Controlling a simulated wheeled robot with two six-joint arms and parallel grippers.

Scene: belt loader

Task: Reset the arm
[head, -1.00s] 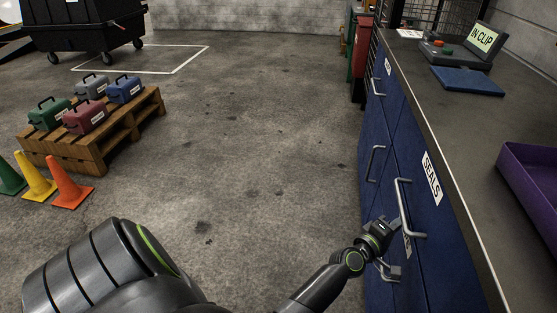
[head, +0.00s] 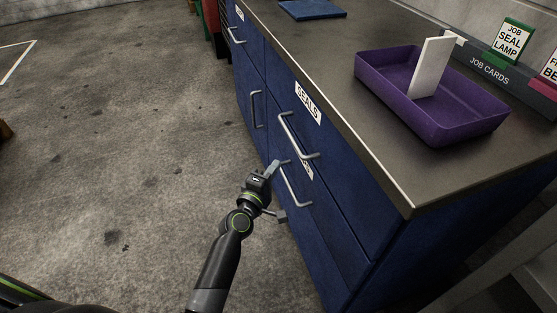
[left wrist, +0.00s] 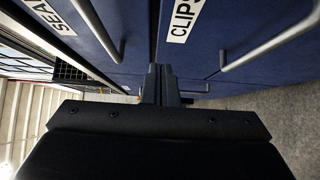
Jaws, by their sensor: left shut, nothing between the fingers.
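My left gripper (head: 274,168) is shut and empty. In the head view it is in front of the blue drawer cabinet (head: 340,225), close to the lower drawer's handle (head: 293,188) and below the handle of the drawer labelled SEALS (head: 298,138). I cannot tell whether it touches the lower handle. In the left wrist view the closed fingers (left wrist: 160,85) point at the blue fronts, between a label starting SEA (left wrist: 50,15) and a label reading CLIPS (left wrist: 184,20). The drawers look closed. My right gripper is not in view.
A purple tray (head: 385,95) with a white card (head: 433,68) in it stands on the grey worktop (head: 360,150). A job cards rack (head: 490,72) is behind it, and a blue clipboard-like slab (head: 312,9) lies farther off. The concrete floor left of the cabinet is clear.

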